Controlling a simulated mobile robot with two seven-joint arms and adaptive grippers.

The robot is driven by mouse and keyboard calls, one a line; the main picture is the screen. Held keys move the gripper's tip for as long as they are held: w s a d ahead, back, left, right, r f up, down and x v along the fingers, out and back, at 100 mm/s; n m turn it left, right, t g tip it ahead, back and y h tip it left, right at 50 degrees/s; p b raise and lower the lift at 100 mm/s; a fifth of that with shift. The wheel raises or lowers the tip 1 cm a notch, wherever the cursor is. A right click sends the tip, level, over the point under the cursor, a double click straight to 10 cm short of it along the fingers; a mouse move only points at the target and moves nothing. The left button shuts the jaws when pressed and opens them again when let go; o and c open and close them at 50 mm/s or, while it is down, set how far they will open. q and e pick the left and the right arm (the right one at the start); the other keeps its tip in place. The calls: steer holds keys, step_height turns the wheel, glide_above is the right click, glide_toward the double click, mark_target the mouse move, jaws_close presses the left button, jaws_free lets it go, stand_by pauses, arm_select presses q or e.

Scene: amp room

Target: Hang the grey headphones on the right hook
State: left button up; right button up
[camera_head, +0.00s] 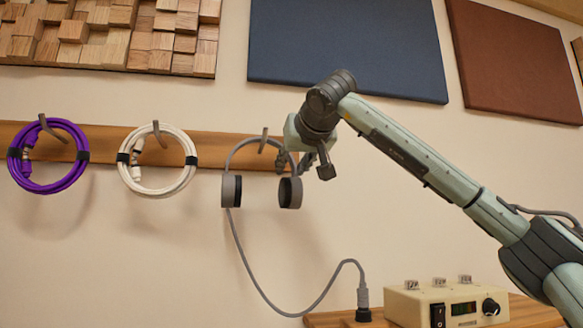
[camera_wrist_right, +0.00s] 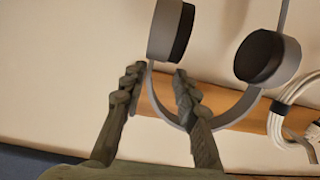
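The grey headphones (camera_head: 230,190) are upright at the right hook (camera_head: 263,142), ear cups down. The top of their headband crosses the hook in the head view; whether it bears on the hook is not certain. A grey cable runs down from the left cup. My right gripper (camera_head: 302,166) is at the right side of the headband, above the right cup. In the right wrist view, the headphones (camera_wrist_right: 268,57) appear upside down. There my right gripper (camera_wrist_right: 158,78) has its fingers apart, with part of the headband showing between them. My left gripper is out of view.
A wooden rail (camera_head: 213,150) carries the hooks. A white cable coil (camera_head: 128,178) and a purple cable coil (camera_head: 75,172) hang left of the headphones. The headphone cable ends at a plug (camera_head: 363,298) beside a cream amplifier (camera_head: 405,305) on a wooden surface. Wall panels are above.

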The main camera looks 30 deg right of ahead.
steer(key=v, duration=1.1)
